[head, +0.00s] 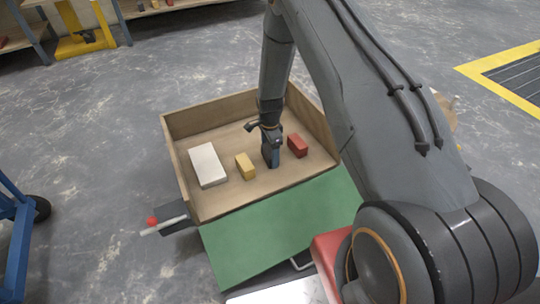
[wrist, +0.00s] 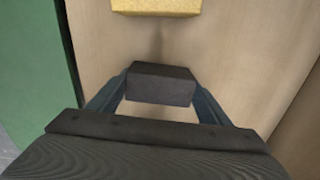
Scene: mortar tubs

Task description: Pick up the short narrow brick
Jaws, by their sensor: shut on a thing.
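A short dark grey brick (wrist: 160,86) sits between the two fingers of my gripper (wrist: 161,92) in the wrist view, with a finger against each end. My gripper (head: 270,150) shows in the head view, pointing down into a wooden tray (head: 184,180), between a yellow brick and a red brick. The gripper is shut on the dark brick. In the head view the brick is hard to tell from the dark fingers. I cannot tell whether it touches the tray floor.
A white block (head: 207,166) and the yellow brick (head: 245,167) lie left of the gripper; the red brick (head: 297,146) lies right. The tray has raised wooden walls. A green panel (head: 280,235) lies along its near side. My arm covers the right part of the head view.

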